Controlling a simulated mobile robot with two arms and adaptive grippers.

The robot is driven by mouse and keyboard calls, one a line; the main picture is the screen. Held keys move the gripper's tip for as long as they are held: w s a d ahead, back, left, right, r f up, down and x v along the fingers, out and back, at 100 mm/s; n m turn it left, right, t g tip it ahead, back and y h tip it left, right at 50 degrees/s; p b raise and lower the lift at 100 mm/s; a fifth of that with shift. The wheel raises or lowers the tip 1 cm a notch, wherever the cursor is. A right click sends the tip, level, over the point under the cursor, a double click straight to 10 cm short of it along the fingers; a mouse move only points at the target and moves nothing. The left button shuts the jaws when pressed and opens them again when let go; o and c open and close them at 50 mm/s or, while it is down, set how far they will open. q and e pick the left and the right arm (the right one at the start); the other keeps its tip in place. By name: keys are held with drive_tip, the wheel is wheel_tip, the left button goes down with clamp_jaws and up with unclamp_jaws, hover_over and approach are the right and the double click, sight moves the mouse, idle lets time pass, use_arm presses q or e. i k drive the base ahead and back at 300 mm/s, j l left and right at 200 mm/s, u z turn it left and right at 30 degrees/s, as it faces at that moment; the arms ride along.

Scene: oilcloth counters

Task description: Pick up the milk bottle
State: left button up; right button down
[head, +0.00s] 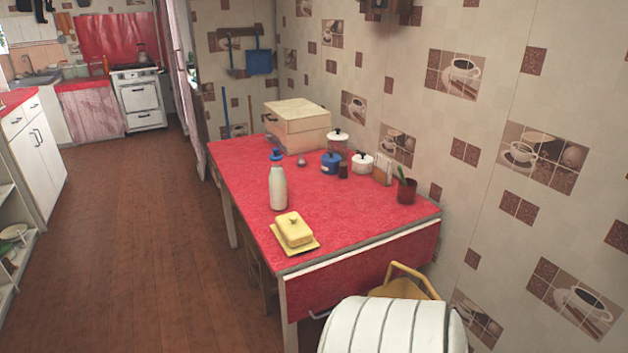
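The milk bottle (278,188) is white with a blue cap. It stands upright on the red oilcloth table (345,215), near the table's left edge. A yellow butter dish (295,231) sits just in front of it. Neither of my grippers is in the head view. Nothing touches the bottle from my side.
Behind the bottle are a bread box (297,126), a blue pot (330,164), a white pot (362,164) and a glass jar (338,143). A dark red cup (406,191) stands at right. A white ribbed object (390,327) is in front of the table. Wooden floor (150,240) at left is clear.

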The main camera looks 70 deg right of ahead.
sight(277, 182)
drive_tip(key=l+z, duration=0.1)
drive_tip(key=z, duration=1.8)
